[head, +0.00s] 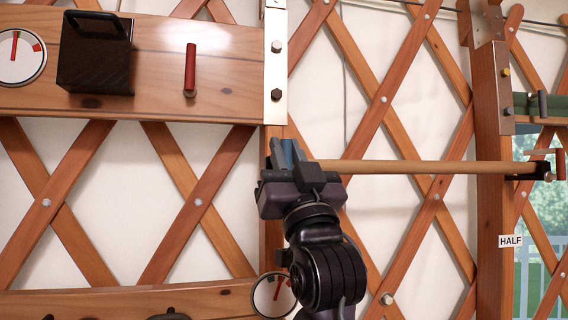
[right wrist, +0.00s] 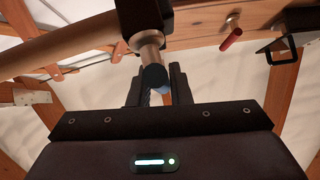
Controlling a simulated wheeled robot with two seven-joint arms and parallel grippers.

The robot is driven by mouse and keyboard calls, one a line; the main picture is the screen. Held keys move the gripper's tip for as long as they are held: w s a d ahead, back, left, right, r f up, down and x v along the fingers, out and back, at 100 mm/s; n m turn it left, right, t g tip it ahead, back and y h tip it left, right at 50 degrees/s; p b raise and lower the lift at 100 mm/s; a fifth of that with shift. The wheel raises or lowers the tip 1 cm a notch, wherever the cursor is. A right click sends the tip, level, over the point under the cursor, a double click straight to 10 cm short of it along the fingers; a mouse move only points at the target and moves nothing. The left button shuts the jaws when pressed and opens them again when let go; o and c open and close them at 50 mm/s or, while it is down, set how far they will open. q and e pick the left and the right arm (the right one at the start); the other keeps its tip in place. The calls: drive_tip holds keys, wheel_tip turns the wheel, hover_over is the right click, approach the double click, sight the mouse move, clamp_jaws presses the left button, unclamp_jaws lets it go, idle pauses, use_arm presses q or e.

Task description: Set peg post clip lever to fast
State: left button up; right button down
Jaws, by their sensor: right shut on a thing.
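My right gripper (head: 288,158) is raised in front of a wooden post, at the left end of a horizontal wooden rod. In the right wrist view its fingers (right wrist: 157,92) are shut on a short dark-tipped handle (right wrist: 153,74) with a metal shank. The handle hangs from a black fitting (right wrist: 142,14) at the rod's end. I take it for the peg post clip lever. In the head view the gripper hides it. No "fast" mark can be read. My left gripper is not in view.
The wooden rod (head: 410,167) runs right to another post (head: 492,130). A HALF label (head: 510,241) is beside that post. A board at upper left carries a black box (head: 95,60), a red peg (head: 190,68) and a dial (head: 21,58). Another dial (head: 272,295) is below.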

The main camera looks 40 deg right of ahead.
drive_tip(key=c, duration=1.4)
unclamp_jaws()
drive_tip(key=shift+s+f, duration=0.1)
drive_tip(key=b+v, duration=0.4)
drive_tip(key=v, duration=0.2)
drive_tip(key=shift+s+f, duration=0.1)
drive_tip(key=shift+f, duration=0.1)
drive_tip(key=shift+s+a+f, duration=0.1)
drive_tip(key=shift+s+f, duration=0.3)
drive_tip(key=shift+s, duration=0.1)
